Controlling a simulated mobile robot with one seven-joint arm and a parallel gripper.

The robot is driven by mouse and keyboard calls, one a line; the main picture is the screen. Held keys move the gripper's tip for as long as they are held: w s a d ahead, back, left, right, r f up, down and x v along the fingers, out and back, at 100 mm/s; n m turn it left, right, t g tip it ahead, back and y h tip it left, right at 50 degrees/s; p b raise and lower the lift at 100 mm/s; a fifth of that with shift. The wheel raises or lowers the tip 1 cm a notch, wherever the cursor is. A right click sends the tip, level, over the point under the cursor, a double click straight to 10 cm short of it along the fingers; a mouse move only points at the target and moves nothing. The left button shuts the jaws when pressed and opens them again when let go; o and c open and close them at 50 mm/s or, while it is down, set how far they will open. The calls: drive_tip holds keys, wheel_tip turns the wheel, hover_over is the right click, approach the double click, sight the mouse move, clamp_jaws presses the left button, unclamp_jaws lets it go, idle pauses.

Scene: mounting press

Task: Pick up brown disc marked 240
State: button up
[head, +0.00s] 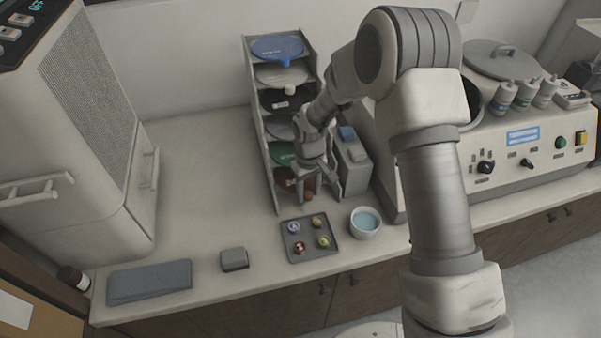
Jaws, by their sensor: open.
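A grey rack (256,135) holds several discs on stacked shelves. The brown disc (283,174) lies on the lowest shelf, with its right part hidden behind my gripper. Its marking cannot be read here. A small brown knob-like part (308,195) shows by the fingers and seems to belong to it. My gripper (319,194) points down at the rack's lower front, its open fingers close to the brown part. I cannot tell whether they touch it. A green disc (279,152) is on the shelf above.
Blue (277,47), pale, black and grey discs fill the upper shelves. In front stand a tray (297,256) of small round pieces and a bowl (365,222) of blue liquid. A grey box (352,165) is right of the gripper. The counter left of the rack is clear.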

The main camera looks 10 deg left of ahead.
clamp_jaws()
drive_tip(key=shift+r, duration=0.15)
idle(0.4)
